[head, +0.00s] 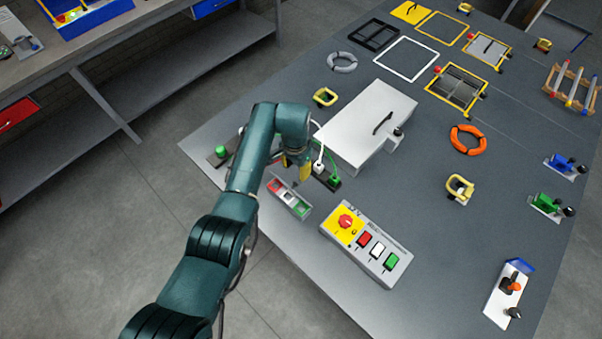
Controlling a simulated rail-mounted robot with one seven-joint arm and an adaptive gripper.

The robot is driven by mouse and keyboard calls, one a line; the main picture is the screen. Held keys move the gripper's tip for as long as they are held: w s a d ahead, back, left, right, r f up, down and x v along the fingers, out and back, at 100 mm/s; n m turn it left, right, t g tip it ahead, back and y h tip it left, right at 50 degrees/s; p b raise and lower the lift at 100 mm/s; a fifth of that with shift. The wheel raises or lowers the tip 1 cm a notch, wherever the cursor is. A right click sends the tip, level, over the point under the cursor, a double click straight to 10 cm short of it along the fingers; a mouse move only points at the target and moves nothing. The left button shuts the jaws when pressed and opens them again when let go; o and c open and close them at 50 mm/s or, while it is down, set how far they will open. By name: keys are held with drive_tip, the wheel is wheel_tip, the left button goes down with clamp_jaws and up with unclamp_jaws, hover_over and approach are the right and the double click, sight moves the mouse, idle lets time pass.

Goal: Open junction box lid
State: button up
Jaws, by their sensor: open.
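The junction box (352,145) looks like the white box on the grey table, just right of my arm. Its flat white lid (372,108) looks closed and bears a black bar handle (383,123). A small grey fitting with a black knob (397,133) is at its right side. My gripper (298,178) is low beside the box's left front corner, apart from the handle. It is open; its fingers are small and partly hidden by my wrist, and nothing shows clearly between them.
A control panel (402,263) with red, white and green buttons stands in front of the box. A small button strip (289,198) and cabled green plugs (334,181) are close to my gripper. An orange ring (468,139) lies to the right.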

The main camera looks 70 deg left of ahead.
sight(296, 183)
drive_tip(key=shift+s+a+f, duration=0.15)
drive_tip(key=shift+s+f, duration=0.1)
wheel_tip(296, 183, down, 10)
drive_tip(key=b, duration=0.9)
drive_tip(key=shift+w+r, duration=0.1)
drive_tip(key=shift+r, duration=0.1)
drive_tip(key=c, duration=0.7)
